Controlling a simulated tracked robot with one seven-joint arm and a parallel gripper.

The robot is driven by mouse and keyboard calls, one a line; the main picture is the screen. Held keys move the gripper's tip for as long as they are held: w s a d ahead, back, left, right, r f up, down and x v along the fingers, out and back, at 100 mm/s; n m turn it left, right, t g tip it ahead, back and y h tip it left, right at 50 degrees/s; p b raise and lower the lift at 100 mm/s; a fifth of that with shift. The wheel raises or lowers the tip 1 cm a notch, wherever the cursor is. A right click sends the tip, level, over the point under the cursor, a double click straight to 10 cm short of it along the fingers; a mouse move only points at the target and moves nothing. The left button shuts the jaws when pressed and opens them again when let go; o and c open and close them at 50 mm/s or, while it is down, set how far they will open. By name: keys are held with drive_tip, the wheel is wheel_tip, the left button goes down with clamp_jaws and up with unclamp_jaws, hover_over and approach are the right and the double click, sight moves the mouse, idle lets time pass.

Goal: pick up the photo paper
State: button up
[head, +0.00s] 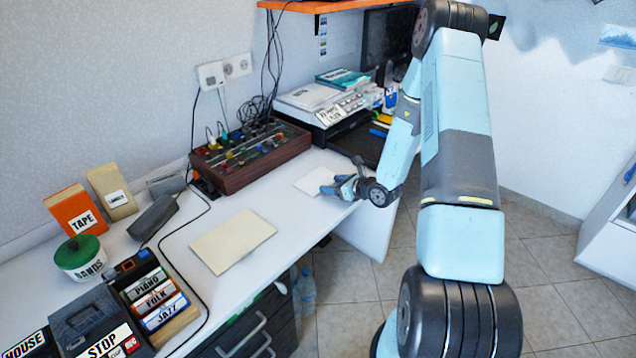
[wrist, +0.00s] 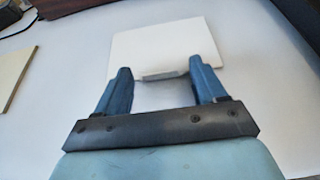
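A small pale rectangular sheet (head: 311,181), which looks like the photo paper, lies flat on the white desk, left of my gripper (head: 340,184). In the wrist view this sheet (wrist: 168,42) lies just beyond the fingertips, with a small grey strip at its near edge. My gripper (wrist: 160,72) is open, its two blue fingers spread apart with nothing visibly held between them. I cannot tell whether the fingers touch the desk. A larger cream sheet (head: 233,241) lies nearer on the desk; its edge also shows at the left in the wrist view (wrist: 14,76).
A dark red mixer box (head: 250,156) with cables stands behind the sheets. A printer-like device (head: 322,103) stands at the back. Labelled boxes, including an orange TAPE box (head: 77,211), and a green-lidded BANDS tub (head: 81,258) crowd the left. Desk around both sheets is clear.

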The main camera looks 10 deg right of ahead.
drive_tip(key=c, duration=1)
